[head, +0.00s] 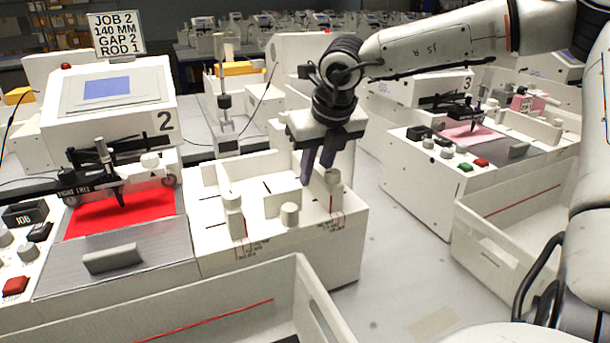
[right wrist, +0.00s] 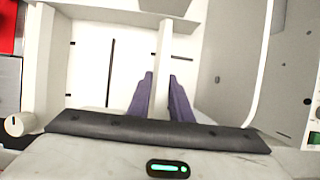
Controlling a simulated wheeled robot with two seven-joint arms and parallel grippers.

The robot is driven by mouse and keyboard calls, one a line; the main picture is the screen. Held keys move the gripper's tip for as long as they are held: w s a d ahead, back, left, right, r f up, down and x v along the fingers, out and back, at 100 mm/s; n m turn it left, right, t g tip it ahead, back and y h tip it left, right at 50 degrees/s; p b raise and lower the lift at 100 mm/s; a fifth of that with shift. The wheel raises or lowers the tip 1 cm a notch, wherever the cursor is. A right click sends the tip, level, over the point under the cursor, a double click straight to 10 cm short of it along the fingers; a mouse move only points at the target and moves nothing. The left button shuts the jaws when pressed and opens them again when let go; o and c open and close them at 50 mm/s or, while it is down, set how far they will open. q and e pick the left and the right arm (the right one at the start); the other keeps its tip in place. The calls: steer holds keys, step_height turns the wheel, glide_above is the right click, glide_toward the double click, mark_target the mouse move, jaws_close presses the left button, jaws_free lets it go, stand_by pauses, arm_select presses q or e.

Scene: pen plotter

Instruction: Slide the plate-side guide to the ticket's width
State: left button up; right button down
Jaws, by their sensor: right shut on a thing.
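The ticket (head: 116,33) stands on top of machine 2 and reads JOB 2, 140 MM, GAP 2, ROD 1. In front of my arm is a white feed tray with upright guides and small marked scales. My right gripper (head: 317,168) points down into the tray's right part. In the right wrist view its purple fingers (right wrist: 160,98) stand on either side of a thin white upright guide (right wrist: 161,60), shut on it. Another guide post (head: 234,215) stands further left. The scale print is too small to read. My left gripper is not in view.
Machine 2 (head: 110,100) with a red sheet (head: 122,213) is at the left, next to the tray. A round cream knob (head: 290,214) stands at the tray's front. An open white bin (head: 230,300) is in front. Machine 3 stands at the right, across a grey floor gap.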

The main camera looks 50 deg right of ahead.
steer(key=c, duration=1.6)
jaws_free()
steer(key=shift+r, duration=0.1)
steer(key=v, duration=1)
steer(key=shift+r, duration=0.15)
steer(key=shift+s, duration=0.1)
